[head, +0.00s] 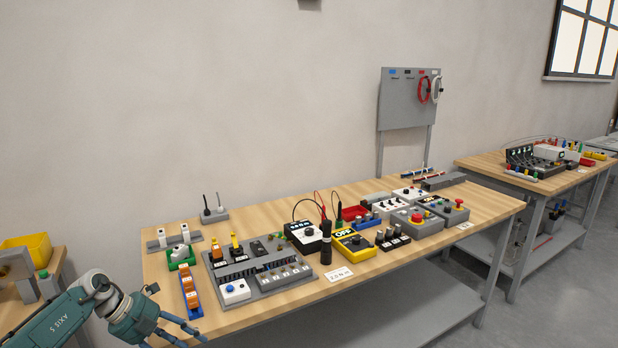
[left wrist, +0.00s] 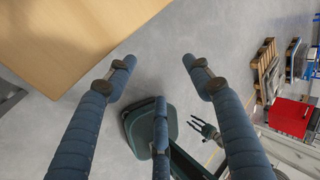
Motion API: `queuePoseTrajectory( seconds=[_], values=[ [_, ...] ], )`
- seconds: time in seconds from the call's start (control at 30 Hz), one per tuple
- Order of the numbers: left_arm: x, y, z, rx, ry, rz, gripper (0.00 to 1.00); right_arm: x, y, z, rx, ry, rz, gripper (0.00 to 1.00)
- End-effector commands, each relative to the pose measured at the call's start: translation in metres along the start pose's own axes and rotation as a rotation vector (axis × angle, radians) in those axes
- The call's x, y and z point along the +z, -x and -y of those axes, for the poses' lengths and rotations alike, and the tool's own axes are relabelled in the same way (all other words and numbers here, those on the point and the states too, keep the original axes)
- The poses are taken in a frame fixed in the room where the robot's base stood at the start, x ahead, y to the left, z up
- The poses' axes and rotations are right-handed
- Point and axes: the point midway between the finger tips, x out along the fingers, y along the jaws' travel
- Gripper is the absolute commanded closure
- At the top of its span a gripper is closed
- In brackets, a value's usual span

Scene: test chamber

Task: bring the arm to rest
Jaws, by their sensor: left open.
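My left arm comes in from the lower left in the head view, and its left gripper (head: 199,325) is low at the front left corner of the workbench (head: 240,321). In the left wrist view the left gripper (left wrist: 160,85) has its padded fingers spread wide with nothing between them. Bare grey floor and a dark green part of my own body show below the fingers. My right gripper (left wrist: 197,124) shows small in the left wrist view, apart from the left one; its jaws are too small to judge.
The workbench carries a grey module board (head: 262,280), orange blocks in a blue rack (head: 189,290), a yellow meter (head: 354,243) and control boxes (head: 418,221). A yellow bin (head: 28,249) stands at left. In the left wrist view a red cabinet (left wrist: 290,117) and pallets (left wrist: 265,70) stand at right.

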Motion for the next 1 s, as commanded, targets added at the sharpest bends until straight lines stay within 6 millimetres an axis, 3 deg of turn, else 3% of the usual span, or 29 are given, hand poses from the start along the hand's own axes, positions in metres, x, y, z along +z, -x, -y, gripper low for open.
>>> queuePoseTrajectory(
  seconds=[0.03, 0.17, 0.23, 0.3, 0.47, 0.6, 0.67, 0.8, 1.0],
  values=[
    [-0.014, -0.042, 0.007, -0.102, 0.05, -0.016, 0.48, 0.004, -0.002, 0.0, 0.0, 0.0, 0.005, 0.6],
    [-0.035, -0.133, 0.024, -0.428, 0.315, 0.03, 0.48, 0.005, -0.005, 0.001, -0.001, 0.0, 0.008, 0.6],
    [-0.041, -0.172, 0.005, -0.559, 0.532, 0.096, 0.48, 0.005, -0.007, 0.001, 0.0, 0.0, 0.007, 0.6],
    [-0.048, -0.205, -0.034, -0.636, 0.769, 0.18, 0.48, 0.004, -0.008, 0.0, 0.0, 0.0, 0.006, 0.6],
    [-0.082, -0.257, -0.136, -0.646, 1.173, 0.338, 0.48, 0.002, -0.01, 0.0, 0.0, 0.0, 0.003, 0.6],
    [-0.136, -0.291, -0.224, -0.575, 1.457, 0.449, 0.48, 0.002, -0.012, 0.0, 0.0, 0.0, 0.002, 0.6],
    [-0.163, -0.303, -0.258, -0.532, 1.566, 0.492, 0.48, 0.002, -0.012, 0.0, 0.0, 0.0, 0.002, 0.6],
    [-0.238, -0.325, -0.333, -0.409, 1.799, 0.582, 0.48, 0.001, -0.013, 0.0, 0.001, 0.0, 0.0, 0.6],
    [-0.363, -0.342, -0.417, -0.192, 2.086, 0.687, 0.48, 0.001, -0.015, 0.0, 0.001, 0.0, -0.001, 0.6]
  ],
)
